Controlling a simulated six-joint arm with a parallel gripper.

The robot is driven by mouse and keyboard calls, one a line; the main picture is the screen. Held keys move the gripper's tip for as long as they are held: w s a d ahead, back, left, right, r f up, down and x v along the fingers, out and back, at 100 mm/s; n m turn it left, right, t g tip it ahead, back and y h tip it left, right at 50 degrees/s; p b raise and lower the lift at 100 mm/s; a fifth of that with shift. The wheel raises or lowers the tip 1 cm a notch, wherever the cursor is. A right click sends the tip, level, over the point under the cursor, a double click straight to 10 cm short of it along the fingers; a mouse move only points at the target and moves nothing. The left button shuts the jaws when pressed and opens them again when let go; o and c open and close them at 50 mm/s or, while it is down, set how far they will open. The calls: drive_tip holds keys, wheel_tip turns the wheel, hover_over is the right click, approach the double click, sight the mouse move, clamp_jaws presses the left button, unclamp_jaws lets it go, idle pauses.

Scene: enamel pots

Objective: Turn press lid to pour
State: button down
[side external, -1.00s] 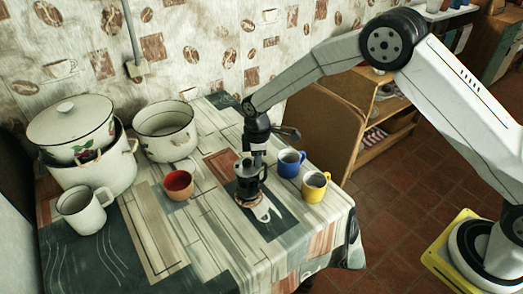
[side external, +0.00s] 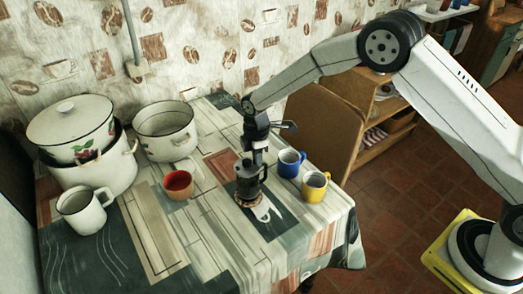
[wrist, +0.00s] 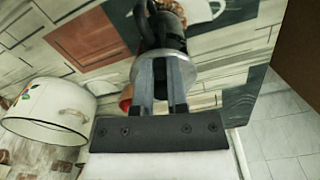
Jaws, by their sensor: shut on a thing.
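The dark coffee press (side external: 248,184) stands upright on a small round brown coaster (side external: 249,202) near the middle of the table. My gripper (side external: 257,156) points down over the press and is shut on the top of its lid. I cannot tell which way the spout faces.
A blue mug (side external: 290,163) and a yellow mug (side external: 314,186) stand close to the right of the press. A red-and-tan cup (side external: 178,185) stands to the left. A white mug (side external: 85,212), a lidded pot (side external: 100,172) and an open pot (side external: 166,132) stand farther left. The front of the tablecloth (side external: 215,250) is clear.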

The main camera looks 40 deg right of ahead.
drive_tip(key=shift+w+n, duration=0.2)
drive_tip(key=shift+n, duration=0.55)
drive_tip(key=shift+w+n, duration=0.2)
drive_tip(key=shift+n, duration=0.55)
drive_tip(key=shift+c, duration=0.8)
unclamp_jaws()
drive_tip(key=shift+r, duration=3)
drive_tip(key=shift+r, duration=0.1)
wheel_tip(320, 180, up, 8)
